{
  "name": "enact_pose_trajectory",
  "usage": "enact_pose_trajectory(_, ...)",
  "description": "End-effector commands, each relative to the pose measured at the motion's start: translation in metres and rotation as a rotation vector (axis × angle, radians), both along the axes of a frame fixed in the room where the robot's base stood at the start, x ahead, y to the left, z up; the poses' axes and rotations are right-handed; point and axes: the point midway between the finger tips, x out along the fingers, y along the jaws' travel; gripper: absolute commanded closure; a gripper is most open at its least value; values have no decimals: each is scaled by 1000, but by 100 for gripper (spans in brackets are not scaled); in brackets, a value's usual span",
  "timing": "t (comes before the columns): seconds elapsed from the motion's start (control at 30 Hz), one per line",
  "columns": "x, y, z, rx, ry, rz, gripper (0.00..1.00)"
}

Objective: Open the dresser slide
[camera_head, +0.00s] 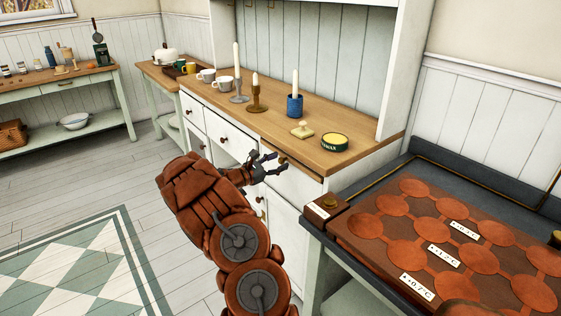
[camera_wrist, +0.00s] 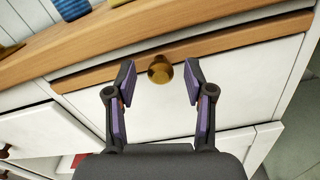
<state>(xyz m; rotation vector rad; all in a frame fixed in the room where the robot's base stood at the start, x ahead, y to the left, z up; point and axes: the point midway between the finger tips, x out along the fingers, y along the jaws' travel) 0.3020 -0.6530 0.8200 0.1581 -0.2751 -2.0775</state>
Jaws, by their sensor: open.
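The white dresser (camera_head: 291,189) has a wooden top and a row of white drawers with knobs. My gripper (camera_head: 277,164) is at the front of its rightmost top drawer. In the wrist view my gripper (camera_wrist: 158,82) is open, with one finger on each side of a round brass-brown knob (camera_wrist: 160,70). The knob sits near the fingertips, and gaps show between it and both fingers. The drawer front (camera_wrist: 150,115) behind it is white, under a wooden strip. In the wrist view another drawer at lower left (camera_wrist: 45,135) looks pulled out somewhat.
A dark table with a copper-disc board (camera_head: 440,235) stands close at right. The floor at left is clear.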

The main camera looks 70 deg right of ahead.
Motion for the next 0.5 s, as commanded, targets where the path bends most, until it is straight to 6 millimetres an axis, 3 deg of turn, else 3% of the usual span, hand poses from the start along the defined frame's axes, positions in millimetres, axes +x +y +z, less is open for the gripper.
enact_pose_trajectory(0.2, -7, -12, 0, 0, 0, 0, 47)
enact_pose_trajectory(0.5, -8, -13, -1, 0, 1, 0, 49)
